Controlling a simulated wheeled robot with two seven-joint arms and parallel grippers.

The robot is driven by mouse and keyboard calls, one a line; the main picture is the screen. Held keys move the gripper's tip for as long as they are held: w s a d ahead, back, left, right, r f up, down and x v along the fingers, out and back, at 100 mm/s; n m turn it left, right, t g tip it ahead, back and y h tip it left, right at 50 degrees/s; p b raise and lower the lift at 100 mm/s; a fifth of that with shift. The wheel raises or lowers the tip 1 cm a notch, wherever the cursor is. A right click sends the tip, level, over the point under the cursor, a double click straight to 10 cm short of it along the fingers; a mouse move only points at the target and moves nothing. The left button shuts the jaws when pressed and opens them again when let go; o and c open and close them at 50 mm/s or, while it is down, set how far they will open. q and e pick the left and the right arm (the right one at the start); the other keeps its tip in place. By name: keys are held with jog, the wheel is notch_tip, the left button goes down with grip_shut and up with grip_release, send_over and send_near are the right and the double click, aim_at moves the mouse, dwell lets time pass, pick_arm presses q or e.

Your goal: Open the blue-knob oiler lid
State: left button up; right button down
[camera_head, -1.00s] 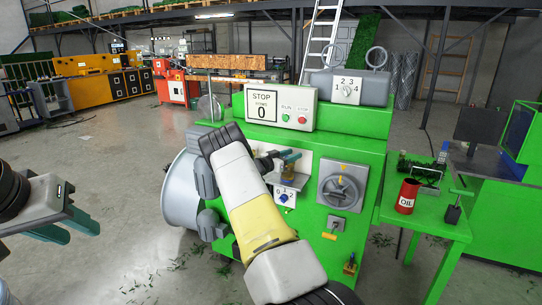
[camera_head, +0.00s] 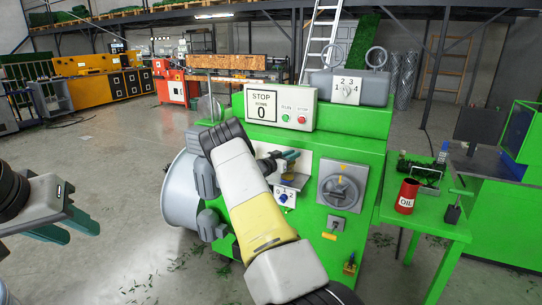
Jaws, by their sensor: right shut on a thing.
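My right gripper (camera_head: 290,156) reaches in front of the green machine's pale panel, and its teal fingertips are closed together on the small oiler lid. The fingers hide most of the lid. A little of the amber oiler (camera_head: 288,177) shows just under the fingers; its details are too small to tell. A blue knob (camera_head: 284,197) on a white plate marked with numbers sits below the fingers, apart from them. My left gripper (camera_head: 68,224) hangs open and empty at the left edge, far from the machine.
The green machine (camera_head: 300,240) carries a stop display (camera_head: 267,107) above and a grey rotary switch (camera_head: 341,192) to the right. A red oil can (camera_head: 407,196) stands on the green side table (camera_head: 428,228).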

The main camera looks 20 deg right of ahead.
jog(key=n+t+y, duration=0.3)
jog(key=d+n+t+y, duration=0.1)
jog(key=n+t+y, duration=0.2)
jog(key=d+n+t+y, duration=0.1)
jog(key=n+t+y, duration=0.1)
jog(key=t+y, duration=0.1)
jog(key=shift+s+d+n+t+y, duration=0.1)
jog(key=shift+n+t+y, duration=0.2)
jog(key=shift+n, duration=0.1)
jog(key=shift+w+n+t+y, duration=0.25)
jog(key=shift+n+t+y, duration=0.25)
jog(key=shift+n+y, duration=0.75)
jog(key=shift+y, duration=0.35)
jog(key=c, duration=1.3)
grip_release()
jog(key=shift+r, duration=0.1)
jog(key=shift+m+h, duration=0.4)
jog(key=shift+m, duration=0.05)
